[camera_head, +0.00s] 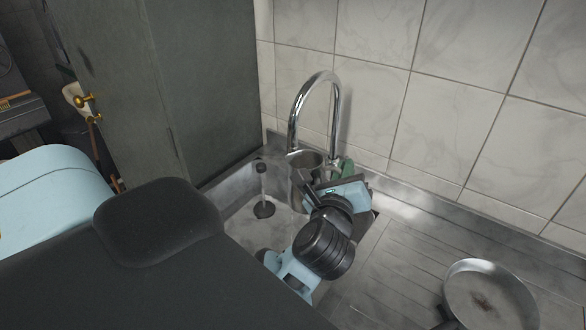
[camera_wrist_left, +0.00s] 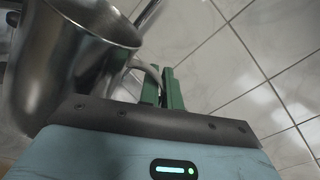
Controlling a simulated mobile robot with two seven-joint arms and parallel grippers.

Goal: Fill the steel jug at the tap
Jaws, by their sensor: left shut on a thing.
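The steel jug (camera_head: 300,185) is held upright in the sink at the back of the counter, and it fills the left of the left wrist view (camera_wrist_left: 75,55). My left gripper (camera_head: 346,168) is shut on the jug's handle; its green fingers (camera_wrist_left: 165,88) pinch it in the wrist view. The chrome tap (camera_head: 333,95) arches above, its spout end close to the jug's rim at the back left. I cannot tell if the spout is fully over the mouth. No water stream is clear, and the jug's inside is mostly hidden. My right gripper is not in view.
A frying pan (camera_head: 490,298) lies on the ribbed steel drainboard (camera_head: 405,255) at right. A tiled wall stands behind; a tall grey cabinet (camera_head: 205,75) borders the left.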

